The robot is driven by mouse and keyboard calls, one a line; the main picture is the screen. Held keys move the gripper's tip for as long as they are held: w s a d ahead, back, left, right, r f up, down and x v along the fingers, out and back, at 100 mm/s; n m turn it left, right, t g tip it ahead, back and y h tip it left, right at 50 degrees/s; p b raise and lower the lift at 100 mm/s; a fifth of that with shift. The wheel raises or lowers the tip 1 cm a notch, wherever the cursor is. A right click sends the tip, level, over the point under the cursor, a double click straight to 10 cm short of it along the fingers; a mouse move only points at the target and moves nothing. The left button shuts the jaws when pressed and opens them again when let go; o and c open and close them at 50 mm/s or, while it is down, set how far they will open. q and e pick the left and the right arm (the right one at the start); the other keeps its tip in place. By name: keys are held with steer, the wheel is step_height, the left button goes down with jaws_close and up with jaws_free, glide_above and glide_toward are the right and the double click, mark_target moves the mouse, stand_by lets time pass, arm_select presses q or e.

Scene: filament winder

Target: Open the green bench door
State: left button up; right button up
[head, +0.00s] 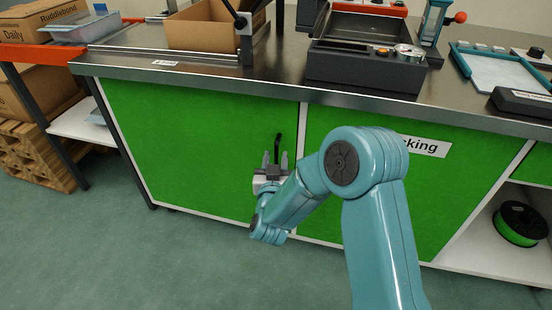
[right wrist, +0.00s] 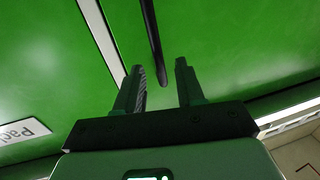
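The green bench door (head: 190,150) is the left of two green panels under the bench and looks shut, flush with the front. Its black bar handle (head: 278,147) stands upright near its right edge. My right gripper (head: 272,160) is in front of the handle with its fingers apart. In the right wrist view the handle (right wrist: 152,40) reaches down into the gap between the open fingers (right wrist: 160,75), nearer the left finger. I cannot tell whether it touches that finger. The green door also fills much of that view (right wrist: 240,45). My left gripper is out of view.
The right green panel (head: 330,125) carries a "Packing" label (head: 425,146), partly covered by my right arm. The steel bench top (head: 290,88) overhangs the doors. An open shelf with a green spool (head: 520,224) is at right. Floor (head: 150,255) in front is clear.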

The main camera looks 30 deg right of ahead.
steer(key=shift+x, duration=0.95)
jaws_close()
steer(key=shift+a, duration=0.1)
